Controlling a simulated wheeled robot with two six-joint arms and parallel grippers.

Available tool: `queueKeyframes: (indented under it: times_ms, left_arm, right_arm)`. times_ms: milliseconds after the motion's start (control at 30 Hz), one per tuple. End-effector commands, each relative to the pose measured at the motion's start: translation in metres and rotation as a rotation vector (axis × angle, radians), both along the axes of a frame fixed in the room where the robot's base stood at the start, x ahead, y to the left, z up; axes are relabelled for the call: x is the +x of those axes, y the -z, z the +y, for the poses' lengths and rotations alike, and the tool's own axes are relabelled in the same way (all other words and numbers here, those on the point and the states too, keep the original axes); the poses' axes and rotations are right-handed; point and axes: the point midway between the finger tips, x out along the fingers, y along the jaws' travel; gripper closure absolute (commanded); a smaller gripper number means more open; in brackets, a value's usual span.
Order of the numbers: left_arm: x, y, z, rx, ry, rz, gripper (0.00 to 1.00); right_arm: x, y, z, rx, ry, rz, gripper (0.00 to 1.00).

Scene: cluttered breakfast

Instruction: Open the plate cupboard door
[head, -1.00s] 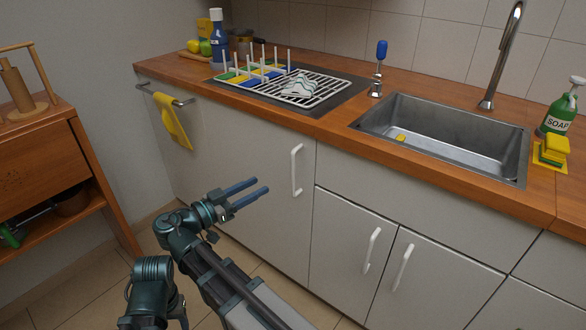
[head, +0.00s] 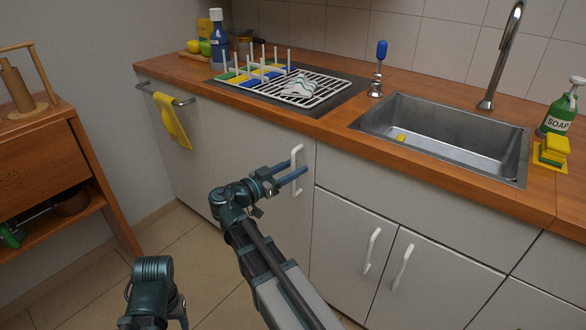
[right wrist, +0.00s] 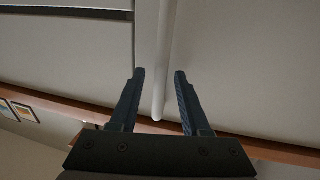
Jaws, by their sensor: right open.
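The cupboard door (head: 245,145) under the dish rack is pale grey and looks closed. Its white vertical handle (head: 297,157) is near the door's right edge. My right gripper (head: 303,176) is open at the handle, its blue fingers partly covering it in the head view. In the right wrist view, the handle (right wrist: 158,95) runs between the two open fingers (right wrist: 159,74), and a gap shows on both sides. My left gripper is not in view.
A yellow towel (head: 172,121) hangs from a rail on the left of the cabinet front. More cabinet doors with white handles (head: 371,250) are at right. A wooden side cabinet (head: 40,160) stands at left. Tiled floor (head: 185,245) shows between them.

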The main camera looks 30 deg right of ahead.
Motion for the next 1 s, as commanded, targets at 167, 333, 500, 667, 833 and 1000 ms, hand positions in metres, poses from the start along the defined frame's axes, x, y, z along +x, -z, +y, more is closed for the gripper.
queueKeyframes:
  times_ms: [167, 333, 500, 667, 833, 1000]
  left_arm:
    - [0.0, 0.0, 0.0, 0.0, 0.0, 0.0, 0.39]
    - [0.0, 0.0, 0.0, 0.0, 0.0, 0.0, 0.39]
    - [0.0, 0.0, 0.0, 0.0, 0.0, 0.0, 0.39]
    - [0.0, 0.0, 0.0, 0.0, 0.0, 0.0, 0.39]
    - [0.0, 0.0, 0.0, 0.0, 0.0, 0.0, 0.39]
    - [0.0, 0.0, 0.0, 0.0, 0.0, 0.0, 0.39]
  right_arm:
    - [0.0002, 0.0, -0.0003, 0.0, 0.0, 0.0, 0.53]
    - [0.0001, 0.0, -0.0001, 0.0, 0.0, 0.0, 0.75]
    - [0.0001, 0.0, -0.0001, 0.0, 0.0, 0.0, 1.0]
    - [0.0001, 0.0, 0.0, 0.0, 0.0, 0.0, 1.0]
    - [0.0001, 0.0, 0.0, 0.0, 0.0, 0.0, 1.0]
    - [0.0001, 0.0, 0.0, 0.0, 0.0, 0.0, 1.0]
